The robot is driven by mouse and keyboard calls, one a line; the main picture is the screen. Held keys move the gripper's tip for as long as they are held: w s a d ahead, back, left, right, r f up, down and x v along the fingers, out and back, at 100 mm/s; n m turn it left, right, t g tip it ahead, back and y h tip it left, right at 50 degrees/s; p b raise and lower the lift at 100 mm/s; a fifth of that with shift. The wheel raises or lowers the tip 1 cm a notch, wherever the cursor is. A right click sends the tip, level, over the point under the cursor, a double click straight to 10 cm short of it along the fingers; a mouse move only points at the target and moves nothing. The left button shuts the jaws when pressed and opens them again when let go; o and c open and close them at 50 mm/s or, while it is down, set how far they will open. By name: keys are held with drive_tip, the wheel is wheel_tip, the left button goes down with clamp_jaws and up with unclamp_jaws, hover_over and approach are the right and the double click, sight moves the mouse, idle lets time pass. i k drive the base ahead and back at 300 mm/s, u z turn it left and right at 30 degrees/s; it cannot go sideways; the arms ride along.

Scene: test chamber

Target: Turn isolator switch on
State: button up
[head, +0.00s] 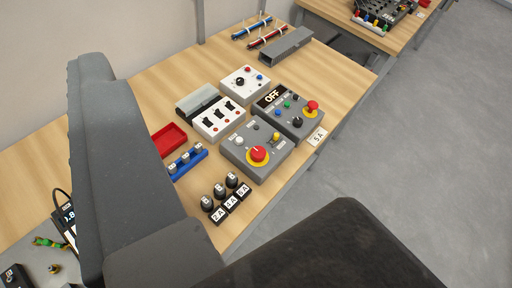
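The box with a red rotary knob on a yellow ring (258,154) stands near the front edge of the wooden bench; this looks like the isolator switch, but its on or off marking is too small to read. A black sign reading OFF (271,97) stands at that box's back edge. Large dark grey parts of mine fill the left and bottom. I cannot make out my fingertips; nothing of mine visibly touches the knob.
White boxes with black switches (217,118) and a knob (245,82) stand behind. A red tray (168,139), a blue holder (187,161) and several labelled black pieces (219,194) are left of the knob. Open grey floor (420,160) lies right of the bench.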

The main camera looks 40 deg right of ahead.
sight(258, 153)
drive_tip(key=u, duration=0.05)
drive_tip(key=k, duration=0.95)
drive_tip(key=z, duration=0.5)
drive_tip(key=i, duration=1.35)
drive_tip(key=z, duration=0.15)
